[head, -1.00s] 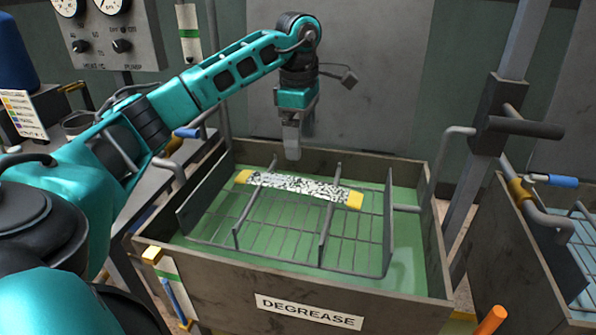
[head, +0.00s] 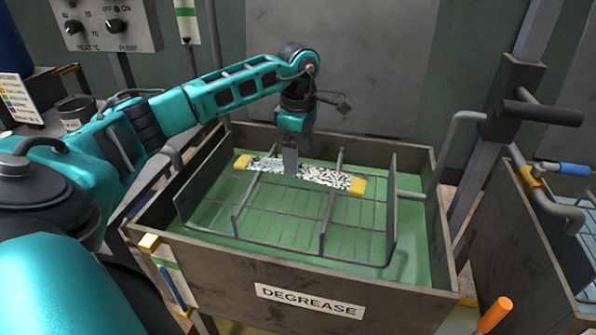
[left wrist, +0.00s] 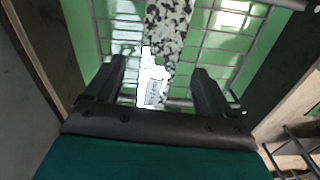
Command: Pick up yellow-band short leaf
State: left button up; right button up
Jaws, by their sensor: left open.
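The yellow-band short leaf (head: 318,175) is a speckled black and white strip with yellow ends. It lies across the wire rack (head: 260,222) inside the tank marked DEGREASE. In the left wrist view my left gripper (left wrist: 158,88) is open, with one finger on each side of the leaf. My right gripper is not in view.
The DEGREASE tank (head: 215,270) has high walls around green liquid. A second tank (head: 530,265) stands at the right, beside a grey post (head: 490,150). The rack's front part is bare.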

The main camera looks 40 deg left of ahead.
pick_arm(q)
notch_tip(320, 180, down, 3)
jog(key=shift+f, duration=0.15)
jog(key=shift+c, duration=0.2)
jog(key=c, duration=1.4)
jog(key=shift+w, duration=0.1)
jog(key=shift+c, duration=0.2)
